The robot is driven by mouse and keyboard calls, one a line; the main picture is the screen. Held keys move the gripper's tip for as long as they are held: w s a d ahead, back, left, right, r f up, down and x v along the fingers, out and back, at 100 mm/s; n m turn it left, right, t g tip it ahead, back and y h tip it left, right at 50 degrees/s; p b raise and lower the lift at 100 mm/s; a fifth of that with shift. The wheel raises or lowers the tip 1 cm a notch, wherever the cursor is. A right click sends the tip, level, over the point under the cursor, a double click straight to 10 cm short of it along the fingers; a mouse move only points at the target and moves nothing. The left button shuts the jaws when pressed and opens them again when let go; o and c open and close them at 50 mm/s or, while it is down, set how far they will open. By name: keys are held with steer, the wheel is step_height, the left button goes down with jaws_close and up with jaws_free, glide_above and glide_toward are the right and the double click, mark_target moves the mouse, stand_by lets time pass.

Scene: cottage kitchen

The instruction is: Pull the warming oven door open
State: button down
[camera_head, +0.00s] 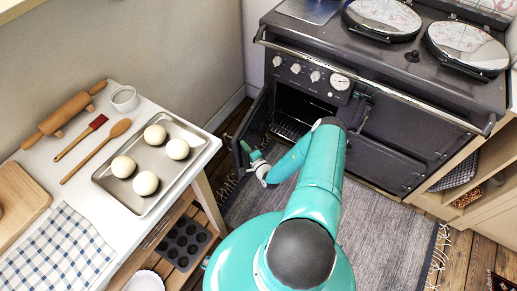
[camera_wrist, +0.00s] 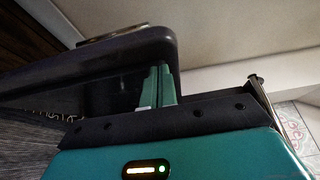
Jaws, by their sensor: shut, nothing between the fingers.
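The dark range cooker (camera_head: 400,100) stands at the back of the head view. Its left oven compartment (camera_head: 292,115) is open and shows a wire rack inside. The dark warming oven door (camera_head: 253,120) stands swung out on the left side of that opening. My gripper (camera_head: 247,152) is shut and empty, low by the door's free edge. In the wrist view the door (camera_wrist: 60,75) is a dark panel close by, and my fingers (camera_wrist: 157,88) are at its side. I cannot tell whether they touch it.
A muffin tin (camera_head: 183,243) sits on a shelf below. A grey rug (camera_head: 385,225) covers the floor before the cooker. Wooden shelves (camera_head: 490,175) are on the right.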

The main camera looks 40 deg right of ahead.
steer(key=w+a+h, duration=0.1)
steer(key=w+a, duration=0.3)
steer(key=w, duration=0.8)
steer(key=w+a+m+h, duration=0.1)
steer(key=w+a, duration=0.4)
steer(key=w, duration=0.7)
steer(key=shift+w+m, duration=0.3)
steer(key=shift+w, duration=0.05)
steer(key=s+a, duration=0.2)
steer(key=s, duration=1.1)
steer(key=shift+s+a, duration=0.25)
steer(key=shift+a, duration=0.15)
